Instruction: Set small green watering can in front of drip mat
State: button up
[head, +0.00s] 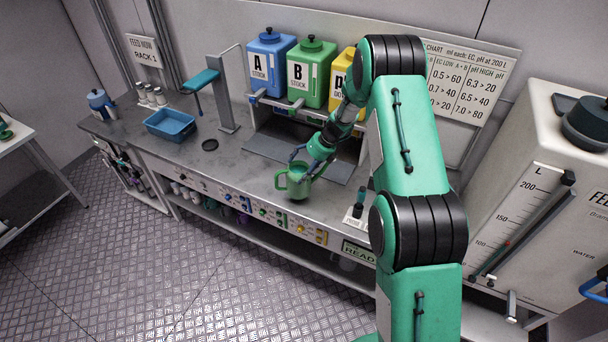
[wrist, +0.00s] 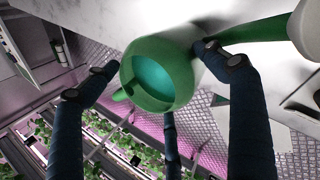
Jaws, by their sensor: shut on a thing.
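The small green watering can (head: 295,184) is at the front of the bench, just in front of the grey drip mat (head: 268,146). It looks about upright, and I cannot tell whether its base touches the bench. In the wrist view the can (wrist: 150,96) shows its round opening with a teal inside. My gripper (head: 306,168) is shut on the can, with dark fingers on both sides of it in the wrist view (wrist: 165,75). Part of the mat is hidden behind my arm and the can.
Blue, green and yellow stock tanks (head: 311,75) stand behind the mat. A blue basin (head: 170,125), a post with a teal arm (head: 222,105) and a black disc (head: 210,145) are to the left. The bench between disc and can is clear.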

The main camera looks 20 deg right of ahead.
aim_at(300, 169)
jog(key=shift+w+d, duration=0.15)
jog(key=shift+w, duration=1.85)
jog(key=shift+f, duration=0.15)
jog(key=shift+f+p, duration=0.45)
jog(key=shift+f, duration=1.2)
jog(key=o, duration=1.9)
jog(key=shift+s+f, duration=0.15)
jog(key=shift+c, duration=0.2)
